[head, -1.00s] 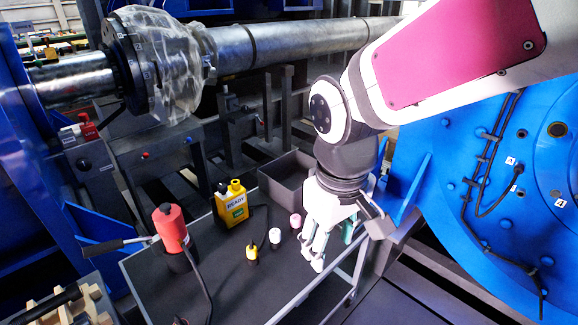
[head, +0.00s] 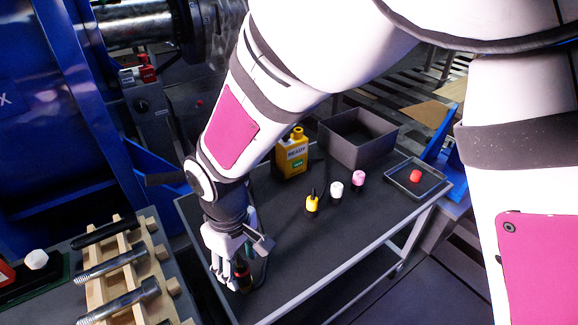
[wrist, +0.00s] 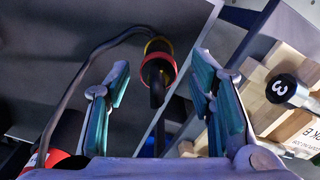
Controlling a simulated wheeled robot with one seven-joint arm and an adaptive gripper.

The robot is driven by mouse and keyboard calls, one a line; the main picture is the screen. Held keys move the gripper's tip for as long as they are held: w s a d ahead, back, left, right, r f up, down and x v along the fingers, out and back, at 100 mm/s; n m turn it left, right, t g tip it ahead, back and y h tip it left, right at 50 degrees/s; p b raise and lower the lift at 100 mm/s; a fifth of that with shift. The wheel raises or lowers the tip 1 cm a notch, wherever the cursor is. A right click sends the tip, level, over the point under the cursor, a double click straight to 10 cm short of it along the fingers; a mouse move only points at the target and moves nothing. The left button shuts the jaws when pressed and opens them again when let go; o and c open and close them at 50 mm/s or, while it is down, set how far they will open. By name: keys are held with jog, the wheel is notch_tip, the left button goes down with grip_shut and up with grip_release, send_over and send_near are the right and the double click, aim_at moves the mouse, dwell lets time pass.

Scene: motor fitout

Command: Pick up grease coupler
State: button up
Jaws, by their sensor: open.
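What looks like the grease coupler (wrist: 157,70) is a dark fitting with a red ring and a yellow ring, on the end of a black hose (wrist: 92,62). In the wrist view it shows between and beyond my fingers, with space on both sides. My gripper (wrist: 160,100) is open and empty, with teal pads on its fingers. In the head view my gripper (head: 238,282) points down at the near left end of the dark cart top, and the coupler (head: 243,275) shows partly hidden behind the fingers. I cannot tell the exact height gap.
A red pump body (wrist: 65,135) shows at lower left in the wrist view. A wooden rack (head: 120,262) with bolts stands left of the cart (head: 290,265). Yellow (head: 312,204), white (head: 336,189) and pink (head: 358,178) caps, a yellow READY unit (head: 291,156) and a grey bin (head: 352,152) stand farther off.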

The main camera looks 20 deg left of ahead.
aim_at(243, 277)
jog(key=shift+f+b, duration=1.15)
jog(key=shift+f, duration=1.95)
jog(key=shift+r, duration=0.1)
grip_shut()
